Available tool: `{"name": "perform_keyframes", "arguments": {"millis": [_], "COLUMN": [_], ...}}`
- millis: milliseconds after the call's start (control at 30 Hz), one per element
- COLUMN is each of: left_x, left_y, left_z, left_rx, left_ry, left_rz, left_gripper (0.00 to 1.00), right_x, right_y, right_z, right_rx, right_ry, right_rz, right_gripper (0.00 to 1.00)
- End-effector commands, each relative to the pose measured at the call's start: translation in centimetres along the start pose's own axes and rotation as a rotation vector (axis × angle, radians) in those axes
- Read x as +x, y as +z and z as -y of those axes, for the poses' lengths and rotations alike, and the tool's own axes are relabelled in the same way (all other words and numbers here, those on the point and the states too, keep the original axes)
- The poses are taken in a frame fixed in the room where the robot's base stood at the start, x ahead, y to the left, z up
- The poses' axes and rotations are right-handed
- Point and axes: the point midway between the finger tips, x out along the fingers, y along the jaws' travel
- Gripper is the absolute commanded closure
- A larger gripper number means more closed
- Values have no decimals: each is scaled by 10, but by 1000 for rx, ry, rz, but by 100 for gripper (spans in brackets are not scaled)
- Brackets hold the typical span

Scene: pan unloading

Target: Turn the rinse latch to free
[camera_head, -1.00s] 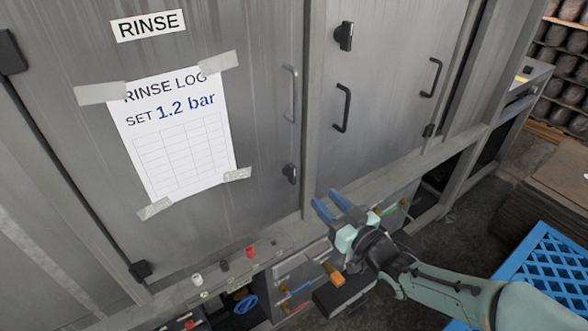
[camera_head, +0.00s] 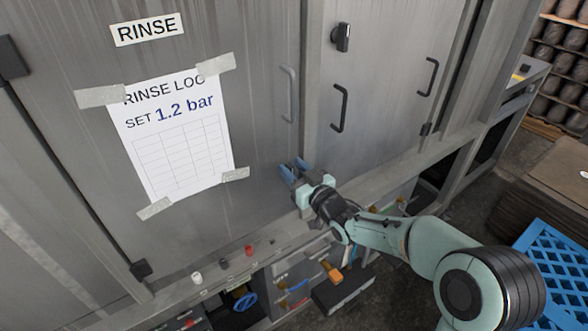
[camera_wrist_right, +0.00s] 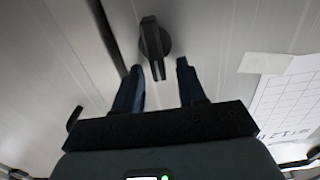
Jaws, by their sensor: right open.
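The rinse latch is a black knob with a lever on a round base (camera_wrist_right: 152,38), on the grey rinse door (camera_head: 255,105). In the wrist view its lever points down the picture, its end between my blue fingertips with room on both sides. I see no contact. In the head view my right gripper (camera_head: 294,168) hides the latch. My right gripper is open and empty, and it also shows in the wrist view (camera_wrist_right: 160,68). My left gripper is out of view.
A grey door handle (camera_head: 290,93) stands just above my gripper. A taped rinse log sheet (camera_head: 180,150) is to the left. A second latch (camera_head: 341,37) and a black handle (camera_head: 339,108) are on the neighbouring door. A ledge with small knobs (camera_head: 249,250) runs below.

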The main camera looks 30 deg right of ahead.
Motion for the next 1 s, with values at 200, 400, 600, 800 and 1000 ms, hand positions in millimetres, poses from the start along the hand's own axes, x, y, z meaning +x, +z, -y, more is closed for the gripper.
{"name": "perform_keyframes", "arguments": {"millis": [200, 400, 600, 800, 1000], "left_x": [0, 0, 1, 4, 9], "left_y": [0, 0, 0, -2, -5], "left_z": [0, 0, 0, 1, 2], "left_rx": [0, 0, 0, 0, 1], "left_ry": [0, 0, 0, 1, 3], "left_rz": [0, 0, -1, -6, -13], "left_gripper": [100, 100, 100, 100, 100], "right_x": [0, 0, 0, -1, 0], "right_y": [0, 0, 0, 1, 3], "right_z": [0, 0, -1, -3, -7], "right_rx": [0, 0, 13, 82, 225], "right_ry": [0, 0, 0, 1, 1], "right_rz": [0, 1, 1, 1, 1], "right_gripper": [69, 100, 100, 100, 100]}}
